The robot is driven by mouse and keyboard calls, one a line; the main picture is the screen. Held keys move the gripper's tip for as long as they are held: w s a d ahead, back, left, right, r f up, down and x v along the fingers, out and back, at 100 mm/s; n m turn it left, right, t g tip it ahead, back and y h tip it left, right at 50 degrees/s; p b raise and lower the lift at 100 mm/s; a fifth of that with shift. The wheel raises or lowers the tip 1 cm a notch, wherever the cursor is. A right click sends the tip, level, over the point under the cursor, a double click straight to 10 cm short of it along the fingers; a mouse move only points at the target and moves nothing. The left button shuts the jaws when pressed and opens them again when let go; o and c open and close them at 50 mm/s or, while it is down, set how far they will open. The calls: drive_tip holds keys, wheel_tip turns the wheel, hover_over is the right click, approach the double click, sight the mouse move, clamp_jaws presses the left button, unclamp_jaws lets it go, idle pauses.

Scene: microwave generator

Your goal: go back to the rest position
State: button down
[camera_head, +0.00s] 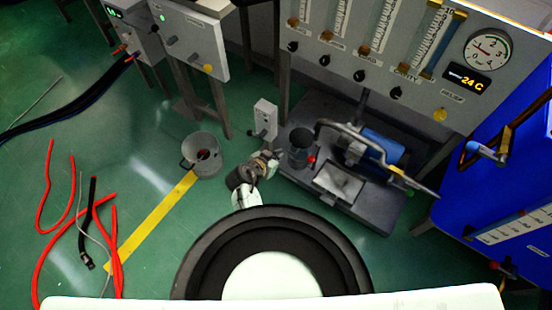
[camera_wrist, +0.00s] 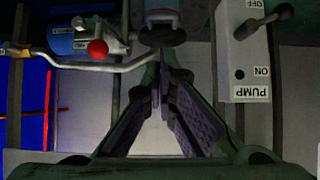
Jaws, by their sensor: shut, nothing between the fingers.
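My gripper (camera_wrist: 161,84) is shut and empty in the wrist view, its two dark ribbed fingers meeting at the tips. In the head view my gripper (camera_head: 272,157) is small and partly hidden by my own wrist. It is low, between the grey pump switch box (camera_head: 264,118) and the dark pump base (camera_head: 372,205). The switch box, with PUMP, ON and OFF labels upside down, is to the right of the fingers in the wrist view (camera_wrist: 251,60). I cannot tell whether the fingers touch anything.
A blue pump motor (camera_head: 382,147) and curved metal pipe (camera_head: 350,131) are right of my arm. A gauge panel (camera_head: 405,50) stands behind, a blue cabinet (camera_head: 480,190) at right. A grey bucket (camera_head: 203,163) and red hoses (camera_head: 43,190) are on the green floor at left.

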drive_tip(key=shift+s+a+r, duration=0.15)
drive_tip(key=shift+s+r, duration=0.1)
